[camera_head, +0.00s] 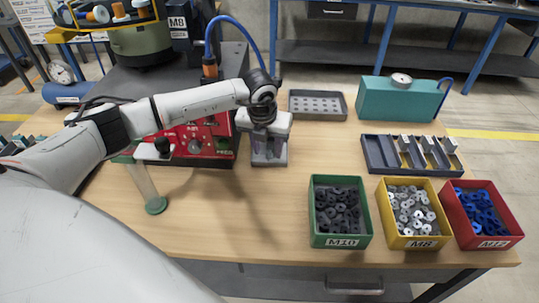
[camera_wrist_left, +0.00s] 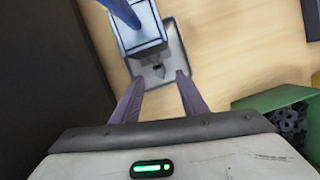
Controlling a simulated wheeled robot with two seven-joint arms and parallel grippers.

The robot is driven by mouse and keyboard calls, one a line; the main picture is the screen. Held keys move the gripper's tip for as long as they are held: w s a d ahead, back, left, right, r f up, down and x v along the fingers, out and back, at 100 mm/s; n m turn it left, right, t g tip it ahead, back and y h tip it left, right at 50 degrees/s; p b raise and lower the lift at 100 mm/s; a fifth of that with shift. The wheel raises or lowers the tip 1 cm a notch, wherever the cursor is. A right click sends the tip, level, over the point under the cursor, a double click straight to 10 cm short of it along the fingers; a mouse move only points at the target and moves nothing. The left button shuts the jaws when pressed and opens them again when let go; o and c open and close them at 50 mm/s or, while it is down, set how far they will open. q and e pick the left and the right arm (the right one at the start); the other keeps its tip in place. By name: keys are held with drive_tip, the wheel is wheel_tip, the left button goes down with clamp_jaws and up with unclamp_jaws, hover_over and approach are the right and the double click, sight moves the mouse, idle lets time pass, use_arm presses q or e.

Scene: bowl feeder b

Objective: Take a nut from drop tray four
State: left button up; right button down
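A small grey drop tray (camera_head: 270,163) stands on the table just right of the red control box. In the left wrist view the tray (camera_wrist_left: 179,50) lies under a blue-grey block with a blue tube. A small dark piece (camera_wrist_left: 158,70), apparently a nut, sits in it. No number is readable on the tray. My left gripper (camera_head: 267,147) points down over the tray. In the wrist view its two fingers (camera_wrist_left: 161,78) are spread, with nothing held; the dark piece appears beyond their tips. My right gripper is not in view.
Green M10 (camera_head: 341,241), yellow M8 (camera_head: 412,242) and red M12 (camera_head: 492,242) bins stand at the right. Behind are a slotted dark rack (camera_head: 377,168), a teal box (camera_head: 395,100) and a holed grey tray (camera_head: 318,117). The red control box (camera_head: 205,140) is left of the gripper. The front middle is clear.

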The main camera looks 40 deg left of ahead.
sight(269, 158)
use_arm(q)
drive_tip(key=shift+x, duration=1.45)
clamp_jaws()
drive_tip(key=shift+w+r, duration=0.1)
drive_tip(key=shift+r, duration=0.05)
